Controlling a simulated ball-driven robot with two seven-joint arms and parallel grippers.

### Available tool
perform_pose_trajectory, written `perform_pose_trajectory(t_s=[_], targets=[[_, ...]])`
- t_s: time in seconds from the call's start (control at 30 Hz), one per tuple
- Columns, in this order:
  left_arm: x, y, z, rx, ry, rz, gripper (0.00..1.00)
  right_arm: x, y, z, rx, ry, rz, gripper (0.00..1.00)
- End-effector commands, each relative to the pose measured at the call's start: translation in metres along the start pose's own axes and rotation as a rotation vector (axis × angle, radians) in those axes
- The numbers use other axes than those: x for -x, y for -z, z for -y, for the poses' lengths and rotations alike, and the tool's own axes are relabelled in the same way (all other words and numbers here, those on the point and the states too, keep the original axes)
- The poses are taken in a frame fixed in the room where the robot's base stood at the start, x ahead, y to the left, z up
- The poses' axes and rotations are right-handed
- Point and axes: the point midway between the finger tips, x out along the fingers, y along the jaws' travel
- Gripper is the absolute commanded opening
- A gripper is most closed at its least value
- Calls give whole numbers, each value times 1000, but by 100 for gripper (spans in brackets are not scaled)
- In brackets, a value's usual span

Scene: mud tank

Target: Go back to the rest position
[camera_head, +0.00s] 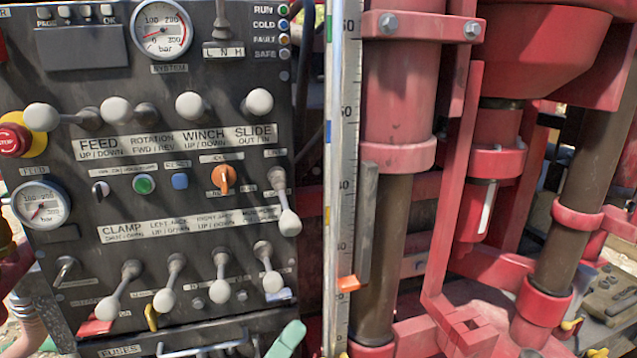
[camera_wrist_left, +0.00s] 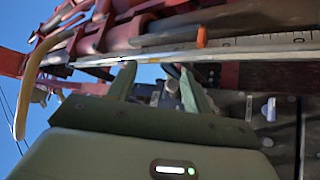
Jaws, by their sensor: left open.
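My left gripper shows as a pale green fingertip (camera_head: 288,338) at the bottom edge of the head view, in front of the lower right corner of the control panel (camera_head: 88,210). The rest of it is cut off by the frame. In the left wrist view both green fingers of the left gripper (camera_wrist_left: 156,76) stand apart with a gap between them. Nothing is held in the gap; blurred dark parts of the rig show behind it. My right gripper is in neither view.
The panel carries several white-knobbed levers, such as the slide lever (camera_head: 257,102), and an emergency stop (camera_head: 12,140). A vertical ruler (camera_head: 341,180) with an orange pointer (camera_head: 348,283) stands right of it. Red rig columns (camera_head: 398,90) fill the right side. Open sky (camera_wrist_left: 60,110) shows left.

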Motion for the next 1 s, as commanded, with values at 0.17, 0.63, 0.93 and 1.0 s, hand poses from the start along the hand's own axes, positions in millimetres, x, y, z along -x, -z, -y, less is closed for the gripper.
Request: perform_pose_trajectory(t_s=[0.17, 0.63, 0.93, 1.0], targets=[[57, -37, 72, -691, 330, 401, 51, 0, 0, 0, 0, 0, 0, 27], [306, 53, 162, -1350, 1324, 1349, 51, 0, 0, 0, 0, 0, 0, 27], [371, -23, 264, -1187, 1284, 1495, 51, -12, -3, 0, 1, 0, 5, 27], [392, -51, 291, -1124, 1260, 1513, 51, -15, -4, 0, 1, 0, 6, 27]])
